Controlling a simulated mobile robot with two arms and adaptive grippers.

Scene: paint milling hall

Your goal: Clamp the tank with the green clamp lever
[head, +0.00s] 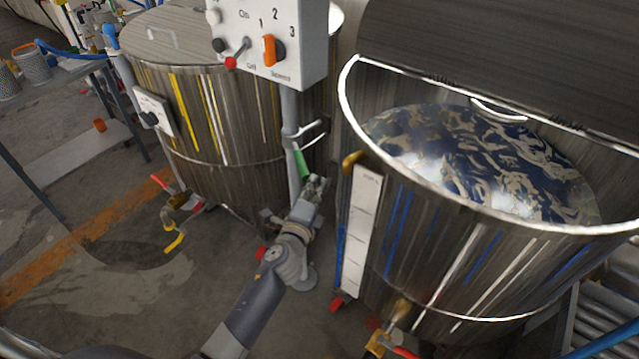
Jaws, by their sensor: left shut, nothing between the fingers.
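The green clamp lever (302,163) hangs down, slightly tilted, beside the grey post between two steel tanks. A metal clamp bracket (311,128) sits above it on the post. My left gripper (317,184) is shut and empty, just below and right of the lever's lower end; I cannot tell whether they touch. The right tank (450,265) has its lid raised and holds swirled blue and cream paint (480,160). The left tank (215,115) has a closed lid. I cannot tell whether the clamp grips either tank. My right gripper is not in view.
A control box (290,40) with an orange knob and red-tipped lever overhangs the post. A white gauge strip (362,225) is on the right tank. Valves with red and yellow handles (175,241) stick out low. Open floor (130,290) lies at left.

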